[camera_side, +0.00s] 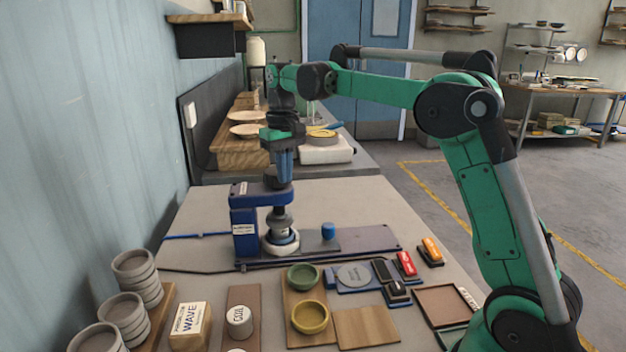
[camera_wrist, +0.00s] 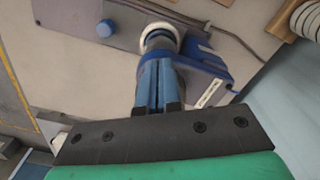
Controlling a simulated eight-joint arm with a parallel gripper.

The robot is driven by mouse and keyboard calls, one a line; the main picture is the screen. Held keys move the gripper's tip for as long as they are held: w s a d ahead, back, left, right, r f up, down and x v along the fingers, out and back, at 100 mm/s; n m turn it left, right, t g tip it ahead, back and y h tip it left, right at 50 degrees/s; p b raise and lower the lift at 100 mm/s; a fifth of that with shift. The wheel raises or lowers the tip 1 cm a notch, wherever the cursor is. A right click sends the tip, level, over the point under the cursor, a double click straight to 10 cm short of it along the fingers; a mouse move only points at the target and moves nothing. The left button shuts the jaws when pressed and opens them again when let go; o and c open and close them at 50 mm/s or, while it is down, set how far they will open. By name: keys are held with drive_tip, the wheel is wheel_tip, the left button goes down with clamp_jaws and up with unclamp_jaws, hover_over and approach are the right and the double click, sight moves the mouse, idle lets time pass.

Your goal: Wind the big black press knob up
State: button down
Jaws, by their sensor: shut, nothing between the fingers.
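The blue press (camera_side: 244,222) stands on its grey base plate at the middle left of the bench in the side view. Its upper arm reaches right over a dark spindle, a disc and a white ring (camera_side: 281,246). My gripper (camera_side: 284,176) points straight down over the press head, its blue fingers shut together with nothing between them. The black knob (camera_side: 278,184) shows only in part just under the fingertips; whether they touch it is unclear. In the wrist view my gripper (camera_wrist: 157,68) covers much of the press head (camera_wrist: 195,72), and the white ring (camera_wrist: 160,28) lies beyond.
A small blue knob (camera_side: 328,231) stands on the base plate right of the press. In front are green (camera_side: 303,277) and yellow (camera_side: 310,316) bowls, stamps and wooden boards. Stacked grey cups (camera_side: 137,277) stand at left by the wall.

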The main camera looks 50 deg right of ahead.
drive_tip(key=shift+s+d, duration=0.15)
drive_tip(key=shift+d, duration=0.8)
drive_tip(key=shift+d, duration=0.1)
wheel_tip(320, 180, up, 6)
drive_tip(key=shift+s, duration=0.4)
idle(0.4)
drive_tip(key=w+a+f, duration=0.1)
drive_tip(key=a+f, duration=0.2)
drive_tip(key=f, duration=0.3)
drive_tip(key=shift+w, duration=0.15)
idle(0.6)
drive_tip(key=shift+w, duration=0.15)
idle(0.6)
